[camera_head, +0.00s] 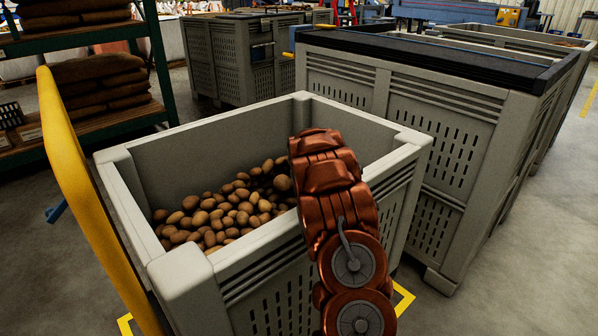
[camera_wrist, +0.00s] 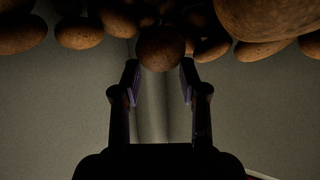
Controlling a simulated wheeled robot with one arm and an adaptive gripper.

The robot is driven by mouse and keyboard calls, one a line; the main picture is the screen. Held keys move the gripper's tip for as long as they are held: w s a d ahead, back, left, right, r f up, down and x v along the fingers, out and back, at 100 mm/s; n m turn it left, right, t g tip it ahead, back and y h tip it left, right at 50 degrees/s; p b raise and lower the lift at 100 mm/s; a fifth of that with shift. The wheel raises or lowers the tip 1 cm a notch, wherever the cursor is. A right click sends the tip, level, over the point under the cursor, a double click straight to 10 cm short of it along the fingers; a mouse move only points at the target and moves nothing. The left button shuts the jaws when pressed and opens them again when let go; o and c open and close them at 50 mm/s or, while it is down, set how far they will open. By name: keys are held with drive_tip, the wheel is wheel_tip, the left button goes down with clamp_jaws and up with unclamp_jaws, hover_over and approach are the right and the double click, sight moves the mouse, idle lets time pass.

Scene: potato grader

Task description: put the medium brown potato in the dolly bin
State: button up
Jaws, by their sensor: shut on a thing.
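The grey dolly bin (camera_head: 385,148) stands in the middle of the head view, with many brown potatoes (camera_head: 225,215) heaped inside. My copper-coloured arm reaches over its right side and hides part of the heap; my gripper is not distinguishable there. In the wrist view my gripper (camera_wrist: 160,82) is shut on a brown potato (camera_wrist: 160,48) at its fingertips. Other potatoes lie close around and behind it, dimly lit. A grey wall with a vertical corner shows below them. I cannot tell whether the held potato touches the heap.
A yellow bar (camera_head: 95,200) rises along the bin's left side. Larger grey crates (camera_head: 440,130) stand close behind and to the right. A green rack (camera_head: 160,65) with brown sacks is at the left. Open floor (camera_head: 490,290) shows at the lower right.

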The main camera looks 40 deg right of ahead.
wheel_tip(320, 180, down, 3)
drive_tip(key=shift+f+b, duration=0.1)
drive_tip(key=shift+b, duration=0.45)
drive_tip(key=o, duration=1.2)
drive_tip(key=shift+p+v, duration=1)
drive_tip(key=shift+v, duration=2.75)
